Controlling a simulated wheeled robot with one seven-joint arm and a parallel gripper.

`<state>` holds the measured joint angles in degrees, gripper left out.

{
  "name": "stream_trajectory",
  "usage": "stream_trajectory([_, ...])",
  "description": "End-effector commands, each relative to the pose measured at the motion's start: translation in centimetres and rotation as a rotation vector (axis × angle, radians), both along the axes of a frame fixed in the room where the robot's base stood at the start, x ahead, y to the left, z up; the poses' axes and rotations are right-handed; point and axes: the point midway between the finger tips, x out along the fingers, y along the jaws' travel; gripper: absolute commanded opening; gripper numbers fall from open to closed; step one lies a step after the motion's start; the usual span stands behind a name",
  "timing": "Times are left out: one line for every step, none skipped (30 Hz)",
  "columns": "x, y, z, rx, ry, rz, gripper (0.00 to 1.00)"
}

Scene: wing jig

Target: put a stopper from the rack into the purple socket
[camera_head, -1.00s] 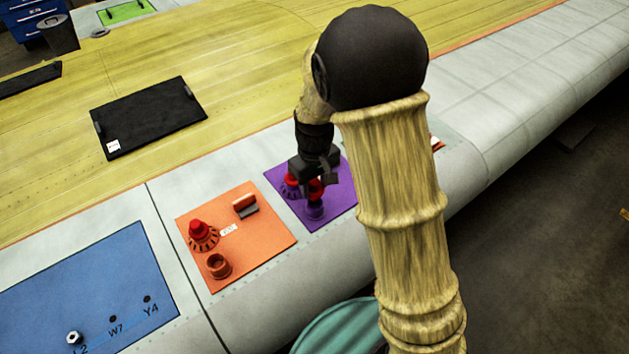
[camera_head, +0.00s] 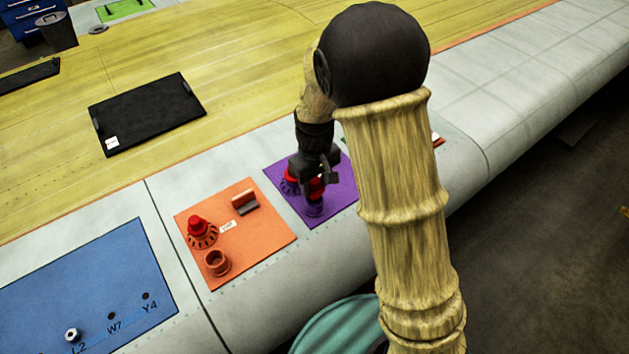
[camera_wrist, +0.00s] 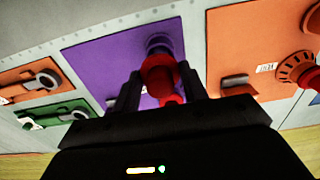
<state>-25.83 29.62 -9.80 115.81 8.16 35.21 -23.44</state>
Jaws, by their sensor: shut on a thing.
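The purple socket (camera_head: 314,209) stands upright on the purple panel (camera_head: 342,200). It also shows in the wrist view (camera_wrist: 158,45). My gripper (camera_head: 319,181) is shut on a red stopper (camera_wrist: 158,75) and holds it just above or at the socket's mouth. I cannot tell whether stopper and socket touch. The purple rack (camera_head: 289,187) is behind and left of my gripper in the head view, with some red showing at it. My gripper partly hides the rack.
A blue panel (camera_head: 60,290) lies further left. My arm hides the area right of the purple panel.

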Motion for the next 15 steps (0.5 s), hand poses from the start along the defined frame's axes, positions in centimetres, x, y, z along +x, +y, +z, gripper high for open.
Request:
stream_trajectory([0.01,0.01,0.03,0.000,0.000,0.000,0.21])
stream_trajectory([0.01,0.00,0.03,0.000,0.000,0.000,0.21])
stream_trajectory([0.01,0.00,0.03,0.000,0.000,0.000,0.21])
stream_trajectory([0.01,0.00,0.03,0.000,0.000,0.000,0.21])
stream_trajectory([0.01,0.00,0.01,0.000,0.000,0.000,0.21])
stream_trajectory([0.01,0.00,-0.03,0.000,0.000,0.000,0.21])
stream_trajectory([0.01,0.00,-0.09,0.000,0.000,0.000,0.21])
stream_trajectory([0.02,-0.01,-0.15,0.000,0.000,0.000,0.21])
stream_trajectory([0.01,-0.02,-0.25,0.000,0.000,0.000,0.21])
stream_trajectory([0.01,-0.01,-0.33,0.000,0.000,0.000,0.21])
stream_trajectory([0.01,-0.01,-0.42,0.000,0.000,0.000,0.21])
stream_trajectory([-0.01,0.02,-0.52,0.000,0.000,0.001,0.21])
stream_trajectory([-0.02,0.05,-0.59,0.000,0.000,0.002,0.21])
stream_trajectory([-0.02,0.06,-0.67,0.000,0.000,0.002,0.21])
stream_trajectory([-0.02,0.07,-0.77,0.000,0.000,0.002,0.21])
